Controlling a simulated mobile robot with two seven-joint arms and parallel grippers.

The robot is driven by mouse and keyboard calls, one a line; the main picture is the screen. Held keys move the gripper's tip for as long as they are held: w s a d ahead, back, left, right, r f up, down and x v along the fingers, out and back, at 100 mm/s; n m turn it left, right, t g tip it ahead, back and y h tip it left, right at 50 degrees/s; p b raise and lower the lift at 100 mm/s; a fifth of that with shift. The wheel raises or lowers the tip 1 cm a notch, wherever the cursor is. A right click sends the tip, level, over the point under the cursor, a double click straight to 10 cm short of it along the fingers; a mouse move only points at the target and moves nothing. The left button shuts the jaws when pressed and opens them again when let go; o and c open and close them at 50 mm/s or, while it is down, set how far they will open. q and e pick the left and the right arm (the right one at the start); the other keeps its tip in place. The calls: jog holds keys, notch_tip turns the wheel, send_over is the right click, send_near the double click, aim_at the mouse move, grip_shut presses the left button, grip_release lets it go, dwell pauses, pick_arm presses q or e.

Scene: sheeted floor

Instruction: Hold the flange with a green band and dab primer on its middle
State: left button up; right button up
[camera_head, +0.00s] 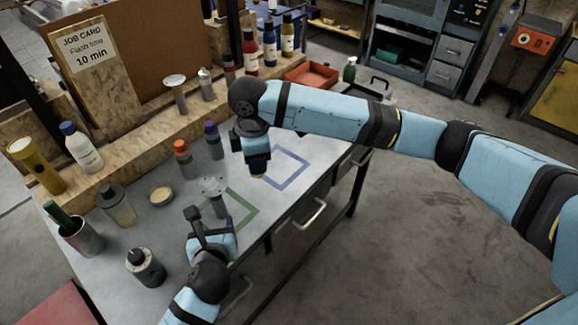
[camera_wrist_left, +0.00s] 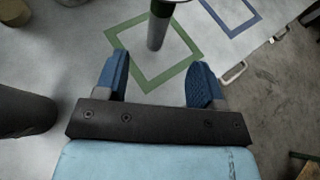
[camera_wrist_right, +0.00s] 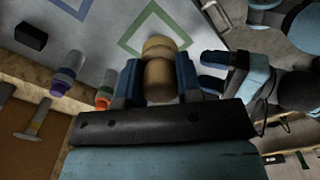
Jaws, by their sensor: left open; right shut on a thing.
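The flange (camera_head: 219,207) stands upright inside the green outlined square (camera_head: 252,212), with a pale round disc on top. In the left wrist view its grey stem (camera_wrist_left: 156,33) rises ahead of my fingers, with a dark greenish part near the cut-off top. My left gripper (camera_head: 212,224) is open and empty just in front of the flange; its blue fingers (camera_wrist_left: 158,72) are apart, not touching the stem. My right gripper (camera_head: 257,166) points down, right of and above the flange. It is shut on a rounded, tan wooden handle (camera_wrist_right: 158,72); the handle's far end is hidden.
A blue outlined square (camera_head: 290,175) is empty. Orange-marked (camera_head: 183,160) and purple-marked (camera_head: 213,141) pieces stand behind the flange. A round yellowish tin (camera_head: 161,195), a clear jar (camera_head: 116,206), a cup (camera_head: 78,236) and a dark container (camera_head: 145,267) stand at the left.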

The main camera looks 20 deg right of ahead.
aim_at(217, 203)
pick_arm(q)
jog(key=x, duration=1.2)
pick_arm(e)
jog(key=w+a+r+n, duration=0.2)
jog(key=a+n, duration=0.3)
jog(key=n, duration=0.1)
jog(key=w+a+r+n, duration=0.2)
jog(key=a+n, duration=0.3)
jog(key=n, duration=0.2)
jog(key=shift+w+a, duration=0.2)
jog(key=shift+a, duration=0.2)
pick_arm(q)
jog(key=c, duration=1.1)
pick_arm(e)
jog(key=shift+f, duration=0.5)
